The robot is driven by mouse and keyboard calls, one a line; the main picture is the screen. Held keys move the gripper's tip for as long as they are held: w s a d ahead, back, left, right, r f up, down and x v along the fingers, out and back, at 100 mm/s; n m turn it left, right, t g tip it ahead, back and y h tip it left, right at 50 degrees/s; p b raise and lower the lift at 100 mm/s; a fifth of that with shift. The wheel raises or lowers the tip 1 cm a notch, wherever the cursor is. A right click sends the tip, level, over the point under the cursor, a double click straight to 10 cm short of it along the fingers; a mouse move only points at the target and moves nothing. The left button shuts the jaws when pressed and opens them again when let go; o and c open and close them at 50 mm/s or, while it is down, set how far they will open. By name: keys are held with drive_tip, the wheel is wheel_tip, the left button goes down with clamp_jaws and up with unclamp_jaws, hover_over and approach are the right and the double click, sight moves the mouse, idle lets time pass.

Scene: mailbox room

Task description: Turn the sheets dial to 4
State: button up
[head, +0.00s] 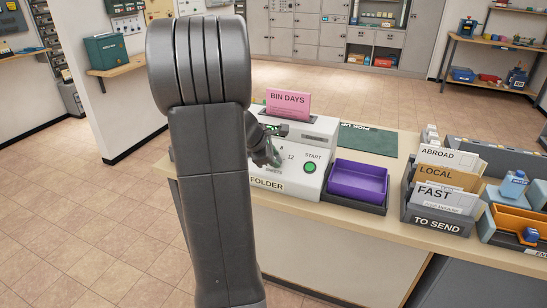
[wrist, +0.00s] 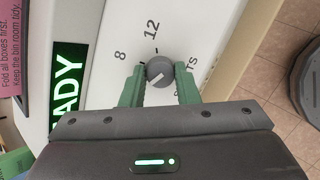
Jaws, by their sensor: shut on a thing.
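The sheets dial (wrist: 159,69) is a round grey knob on the white face of the folder machine (head: 316,182). In the wrist view, the green fingers of my gripper (wrist: 160,76) stand on either side of the knob and are shut on it. The marks 8 and 12 show beside the knob; the 4 is hidden. A pale line crosses the knob, but I cannot tell which mark it points to. In the head view, my arm covers the left part of the machine, and my gripper (head: 267,151) is at its front face, hiding the dial.
A green START button (head: 309,167) lies right of the dial. A lit green READY display (wrist: 68,90) shows in the wrist view. A purple tray (head: 358,180) and a TO SEND rack (head: 437,221) are to the right.

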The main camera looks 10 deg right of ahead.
idle(0.3)
drive_tip(key=o, duration=1)
drive_tip(key=p+v, duration=0.1)
drive_tip(key=v, duration=1.3)
drive_tip(key=shift+s+f, duration=0.1)
drive_tip(key=shift+f, duration=0.1)
drive_tip(key=b+x, duration=0.1)
drive_tip(key=x, duration=1.3)
